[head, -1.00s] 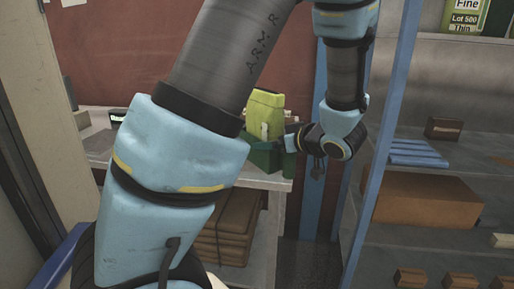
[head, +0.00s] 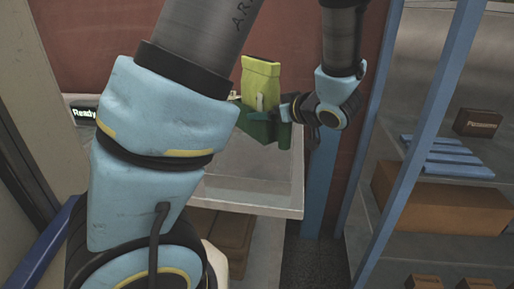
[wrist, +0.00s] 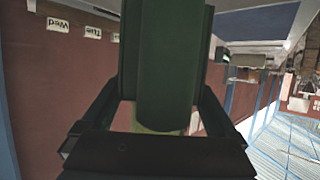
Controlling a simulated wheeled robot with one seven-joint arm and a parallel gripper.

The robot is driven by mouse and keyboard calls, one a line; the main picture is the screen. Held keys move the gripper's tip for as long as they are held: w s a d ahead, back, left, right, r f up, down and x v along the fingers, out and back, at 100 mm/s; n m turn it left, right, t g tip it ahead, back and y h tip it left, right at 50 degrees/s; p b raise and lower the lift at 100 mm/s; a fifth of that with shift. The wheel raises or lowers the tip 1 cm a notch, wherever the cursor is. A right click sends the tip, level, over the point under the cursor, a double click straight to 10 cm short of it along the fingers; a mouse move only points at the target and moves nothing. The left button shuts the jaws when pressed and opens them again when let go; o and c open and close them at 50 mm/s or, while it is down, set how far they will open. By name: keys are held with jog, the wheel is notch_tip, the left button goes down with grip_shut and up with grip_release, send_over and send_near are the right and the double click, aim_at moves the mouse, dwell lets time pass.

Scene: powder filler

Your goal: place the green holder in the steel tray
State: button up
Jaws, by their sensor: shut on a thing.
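The dark green holder (head: 262,126) is in the head view, with a yellow-green packet (head: 262,78) standing up out of it. My gripper (head: 284,110) comes in from the right and is shut on the holder. In the wrist view the holder (wrist: 168,60) fills the space between the two fingers of my gripper (wrist: 155,105). A grey, rimmed, tray-like top (head: 285,180), which looks like the steel tray, lies below the holder. The holder appears raised above it. Its left part is hidden behind my arm.
A blue upright post (head: 372,150) stands to the right, before shelves with a brown box (head: 440,196) and a blue slatted rack (head: 447,158). A red wall (head: 290,50) is behind the holder. A small "Ready" sign (head: 85,113) is at left. Brown stacked items (head: 225,240) lie below the top.

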aim_at(289, 146)
notch_tip(289, 146, down, 10)
jog(key=shift+r+p, duration=0.2)
jog(key=shift+p, duration=0.25)
jog(key=shift+f, duration=0.2)
jog(key=o, duration=1)
jog(key=shift+o, duration=0.2)
jog(key=shift+r, duration=0.1)
jog(key=shift+r, duration=0.15)
jog(key=b+v, duration=0.1)
jog(key=v, duration=1.1)
jog(key=shift+b, duration=0.35)
jog(key=shift+d, duration=0.1)
